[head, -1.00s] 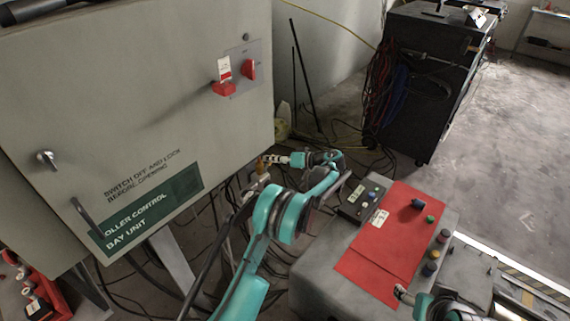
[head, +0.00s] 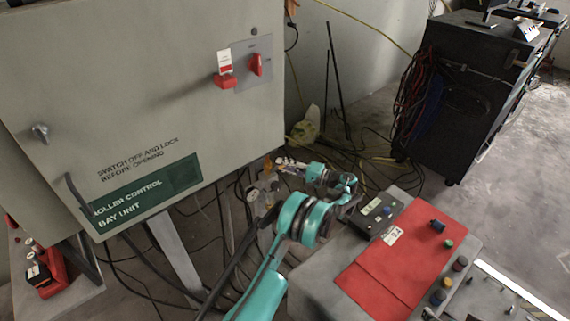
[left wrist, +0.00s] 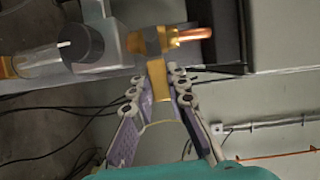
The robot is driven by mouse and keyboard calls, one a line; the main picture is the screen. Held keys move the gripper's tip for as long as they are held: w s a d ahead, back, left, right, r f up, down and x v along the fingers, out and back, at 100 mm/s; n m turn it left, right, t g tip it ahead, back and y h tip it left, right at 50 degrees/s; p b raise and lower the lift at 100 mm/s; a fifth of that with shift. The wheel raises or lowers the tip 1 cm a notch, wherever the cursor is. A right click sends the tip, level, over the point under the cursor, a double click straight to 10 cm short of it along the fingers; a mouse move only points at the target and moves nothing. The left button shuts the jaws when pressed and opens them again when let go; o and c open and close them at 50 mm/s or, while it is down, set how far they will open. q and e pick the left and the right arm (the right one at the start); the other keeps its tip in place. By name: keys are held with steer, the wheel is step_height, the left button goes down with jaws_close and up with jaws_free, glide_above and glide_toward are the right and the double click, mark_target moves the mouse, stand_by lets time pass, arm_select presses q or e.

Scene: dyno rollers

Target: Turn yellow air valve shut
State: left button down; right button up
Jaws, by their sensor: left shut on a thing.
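The yellow air valve (left wrist: 157,78) has a flat yellow handle on a brass and copper fitting in the left wrist view. In the head view it is a small yellow-brown spot (head: 267,165) below the control cabinet's lower right corner. My left gripper (left wrist: 155,86) has its two fingers on either side of the yellow handle and is shut on it. In the head view the same gripper (head: 285,163) reaches left to the valve, its fingers small.
The grey control cabinet (head: 120,90) with red switches fills the left. A console with a red top (head: 405,260) stands right of my left arm. A black cabinet (head: 455,100) stands behind. Loose cables lie on the floor. A clear cylinder (left wrist: 45,50) is beside the valve.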

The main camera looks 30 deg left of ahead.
arm_select(q)
steer(key=shift+f+m, duration=0.2)
steer(key=shift+m, duration=0.2)
steer(key=c, duration=1.5)
jaws_free()
steer(key=shift+o, duration=0.2)
steer(key=d, duration=1.2)
steer(key=shift+w, duration=0.3)
